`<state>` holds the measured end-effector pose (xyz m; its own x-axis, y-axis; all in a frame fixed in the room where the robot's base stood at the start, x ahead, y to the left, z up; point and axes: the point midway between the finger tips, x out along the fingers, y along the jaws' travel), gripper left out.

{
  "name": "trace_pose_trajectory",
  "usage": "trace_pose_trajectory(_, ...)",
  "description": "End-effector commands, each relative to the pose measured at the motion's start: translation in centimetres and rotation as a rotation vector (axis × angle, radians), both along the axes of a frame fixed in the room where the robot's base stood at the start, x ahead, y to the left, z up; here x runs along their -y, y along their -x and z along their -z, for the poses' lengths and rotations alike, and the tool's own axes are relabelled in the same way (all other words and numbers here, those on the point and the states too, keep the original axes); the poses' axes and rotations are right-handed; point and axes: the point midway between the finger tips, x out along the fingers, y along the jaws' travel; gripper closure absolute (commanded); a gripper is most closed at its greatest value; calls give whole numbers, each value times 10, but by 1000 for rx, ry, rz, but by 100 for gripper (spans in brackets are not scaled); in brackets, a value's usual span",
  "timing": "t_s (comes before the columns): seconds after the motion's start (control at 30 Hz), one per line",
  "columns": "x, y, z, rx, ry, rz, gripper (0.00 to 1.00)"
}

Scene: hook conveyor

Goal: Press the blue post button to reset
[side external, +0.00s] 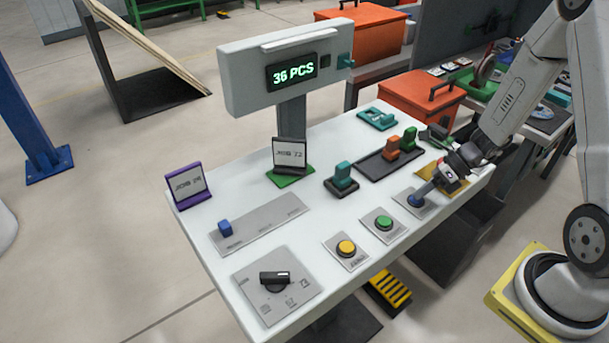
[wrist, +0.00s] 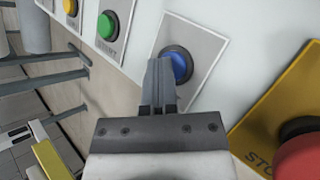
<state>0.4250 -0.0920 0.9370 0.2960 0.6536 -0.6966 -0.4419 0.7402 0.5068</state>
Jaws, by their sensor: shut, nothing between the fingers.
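The blue button (wrist: 181,66) sits on a grey plate, which shows in the side external view (side external: 428,205). My gripper (side external: 418,196) is shut and empty, with its fingertips right at the blue button. In the wrist view, the closed fingers (wrist: 160,68) overlap the left part of the button. I cannot tell whether they touch it or how far it is pressed. The fingers hide part of the button in both views.
Beside it are a green button (side external: 384,223), a yellow button (side external: 346,248) and a red stop button (wrist: 302,150) on a yellow plate. A rotary knob (side external: 275,279) and a blue slider (side external: 225,227) are at the left. A display (side external: 291,72) reads "36 PCS".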

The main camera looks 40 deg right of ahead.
Motion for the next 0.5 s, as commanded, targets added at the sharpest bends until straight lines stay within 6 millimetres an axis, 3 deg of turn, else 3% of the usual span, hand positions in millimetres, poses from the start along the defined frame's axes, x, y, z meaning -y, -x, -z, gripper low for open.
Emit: trace_pose_trajectory(0.5, 0, 1, -11, 0, 1, -1, 100)
